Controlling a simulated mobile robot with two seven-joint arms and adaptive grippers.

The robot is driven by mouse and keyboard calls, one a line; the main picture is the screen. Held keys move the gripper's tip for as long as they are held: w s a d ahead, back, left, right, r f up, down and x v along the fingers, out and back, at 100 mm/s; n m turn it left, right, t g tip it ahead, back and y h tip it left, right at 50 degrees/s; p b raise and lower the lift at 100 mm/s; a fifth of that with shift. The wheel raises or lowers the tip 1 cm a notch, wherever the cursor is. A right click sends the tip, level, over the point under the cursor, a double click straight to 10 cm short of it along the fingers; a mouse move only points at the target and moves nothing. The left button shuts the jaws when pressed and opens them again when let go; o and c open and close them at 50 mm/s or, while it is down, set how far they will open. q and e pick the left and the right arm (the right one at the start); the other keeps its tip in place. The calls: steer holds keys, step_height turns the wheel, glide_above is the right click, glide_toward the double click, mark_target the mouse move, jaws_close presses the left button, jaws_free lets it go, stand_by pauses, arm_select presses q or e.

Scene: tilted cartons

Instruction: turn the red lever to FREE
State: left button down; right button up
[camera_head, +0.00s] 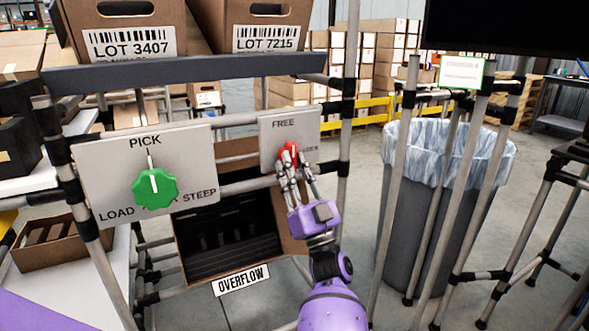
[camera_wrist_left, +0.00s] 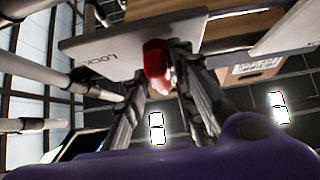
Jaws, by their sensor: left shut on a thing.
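The red lever (camera_head: 291,147) is on a grey panel (camera_head: 271,133) at the centre of the head view. FREE is printed above it, and a label at its right is partly hidden by my fingers. My left gripper (camera_head: 292,160) is shut on the red lever, its purple arm coming up from below. In the left wrist view the red lever (camera_wrist_left: 156,62) sits between the two fingers (camera_wrist_left: 160,72), with LOCK readable on the panel (camera_wrist_left: 100,50) beside it. The fingers hide much of the lever, so I cannot tell its exact angle. My right gripper is not in view.
A panel with a green knob (camera_head: 155,188) marked PICK, LOAD and STEEP stands left. Tilted cartons (camera_head: 130,38) rest above on a dark shelf edge (camera_head: 180,72). An OVERFLOW box (camera_head: 185,262) is below. Rack posts and a lined bin (camera_head: 420,215) stand right.

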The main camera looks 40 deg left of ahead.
arm_select(q)
steer(key=shift+s+r+g, duration=0.1)
steer(key=shift+g, duration=0.2)
steer(key=c, duration=1.6)
jaws_free()
steer(key=shift+c, duration=0.2)
steer(key=v, duration=1.2)
steer(key=shift+a, duration=0.1)
